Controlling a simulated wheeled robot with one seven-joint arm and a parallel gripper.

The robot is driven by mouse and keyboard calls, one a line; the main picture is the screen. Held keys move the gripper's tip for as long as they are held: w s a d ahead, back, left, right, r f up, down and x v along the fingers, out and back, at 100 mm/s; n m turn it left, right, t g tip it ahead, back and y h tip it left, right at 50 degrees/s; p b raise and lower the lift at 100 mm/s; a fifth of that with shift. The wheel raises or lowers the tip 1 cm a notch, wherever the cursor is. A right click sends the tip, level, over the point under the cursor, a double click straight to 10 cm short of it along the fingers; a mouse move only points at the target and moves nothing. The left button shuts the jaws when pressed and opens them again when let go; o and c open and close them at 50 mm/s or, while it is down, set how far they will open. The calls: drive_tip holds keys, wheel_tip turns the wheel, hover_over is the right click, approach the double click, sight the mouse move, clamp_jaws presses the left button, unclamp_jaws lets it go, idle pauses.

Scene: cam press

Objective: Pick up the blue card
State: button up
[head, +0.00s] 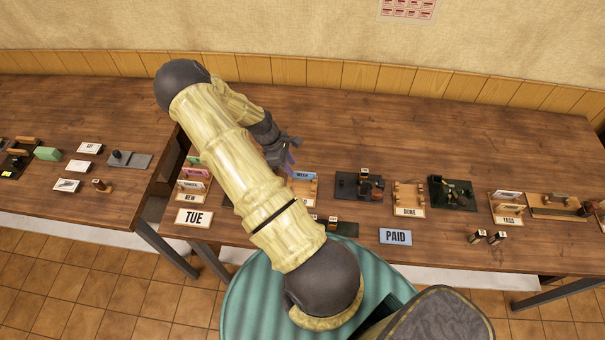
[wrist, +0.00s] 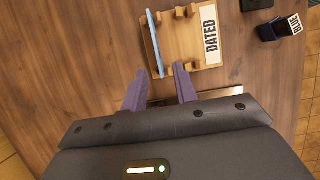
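A thin blue card (head: 302,175) stands on edge in a small wooden rack (head: 311,194), partly hidden by my arm in the head view. In the wrist view the card (wrist: 155,43) is seen edge-on along the left side of the rack (wrist: 182,52), which has a white "DATED" label. My gripper (wrist: 160,80) is open, its two purple fingers apart and empty. The card's near end appears between the fingertips; I cannot tell the height gap. In the head view my gripper (head: 289,159) is just left of the card.
A light-blue "PAID" plate (head: 395,237) lies flat at the table's front. A dark stamp tray (head: 358,187) is right of the card's rack. The table behind is clear.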

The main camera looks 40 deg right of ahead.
sight(296, 173)
idle(0.3)
drive_tip(key=p+x, duration=0.2)
drive_tip(key=x, duration=0.2)
drive_tip(key=shift+d+f+p, duration=0.1)
drive_tip(key=shift+p, duration=0.2)
drive_tip(key=shift+s+d+f, duration=0.1)
drive_tip(key=shift+f, duration=0.4)
drive_tip(key=shift+r, duration=0.1)
clamp_jaws()
